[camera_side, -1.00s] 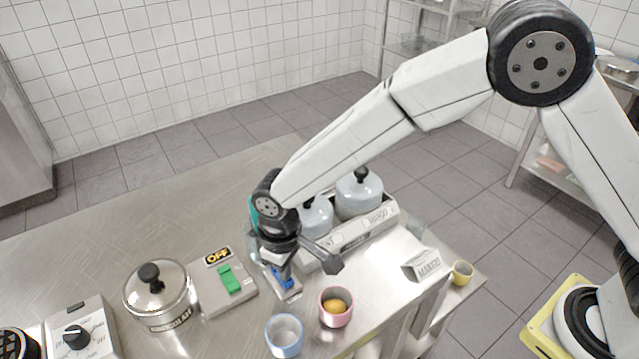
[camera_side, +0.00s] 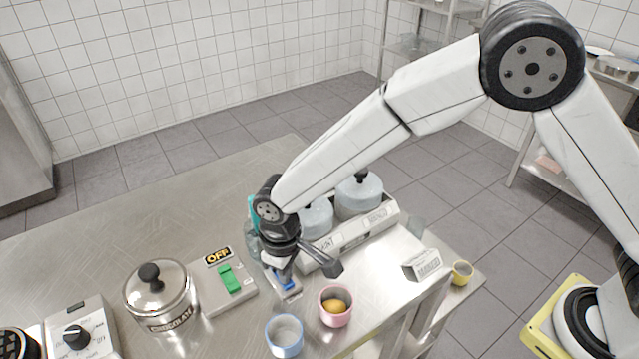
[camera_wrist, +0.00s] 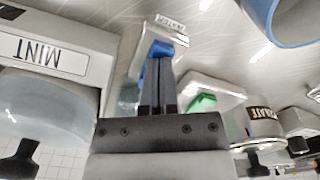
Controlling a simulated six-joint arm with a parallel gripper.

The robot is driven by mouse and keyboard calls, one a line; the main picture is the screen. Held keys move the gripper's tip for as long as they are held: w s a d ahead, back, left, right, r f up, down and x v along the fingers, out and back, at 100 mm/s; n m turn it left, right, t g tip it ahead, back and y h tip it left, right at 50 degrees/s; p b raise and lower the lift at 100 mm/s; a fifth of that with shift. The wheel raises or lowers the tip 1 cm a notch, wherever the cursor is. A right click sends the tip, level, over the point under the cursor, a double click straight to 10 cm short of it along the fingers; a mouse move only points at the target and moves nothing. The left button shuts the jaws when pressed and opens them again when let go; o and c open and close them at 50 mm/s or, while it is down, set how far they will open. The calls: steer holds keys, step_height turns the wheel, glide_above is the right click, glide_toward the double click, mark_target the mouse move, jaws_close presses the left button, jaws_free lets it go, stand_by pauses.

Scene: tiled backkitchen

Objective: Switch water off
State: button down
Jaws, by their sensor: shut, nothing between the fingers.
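A blue lever (camera_wrist: 164,47) sits on a pale dispenser base (camera_wrist: 143,66), with a small label plate beyond it that I cannot read surely. In the side view the blue lever (camera_side: 283,277) shows just below my gripper (camera_side: 278,268), mostly hidden by it. My gripper (camera_wrist: 158,66) is shut and empty, its fingertips right at the blue lever in the wrist view; I cannot tell whether they touch. A teal and clear container (camera_side: 252,232) stands behind the gripper, partly hidden.
A green switch (camera_side: 229,279) with an OFF sign (camera_side: 217,256) and a lidded pot (camera_side: 159,296) stand left. A blue cup (camera_side: 284,338) and a pink cup (camera_side: 335,320) stand in front. A rack with domed jars (camera_side: 359,197) is at the right. The back-left counter is clear.

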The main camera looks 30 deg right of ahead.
steer(key=shift+r, duration=3.5)
steer(key=s+d+r+m+t, duration=0.1)
steer(key=d, duration=0.7)
steer(key=s+d+r+m, duration=0.1)
steer(key=d+m, duration=0.1)
steer(key=d, duration=0.5)
steer(key=s+d+m+t, duration=0.1)
steer(key=s+d+m, duration=0.2)
steer(key=s+d, duration=0.6)
steer(key=d+f, duration=0.1)
steer(key=d, duration=0.3)
steer(key=shift+s+d+t, duration=0.15)
steer(key=shift+s+t, duration=0.05)
steer(key=shift+t, duration=0.1)
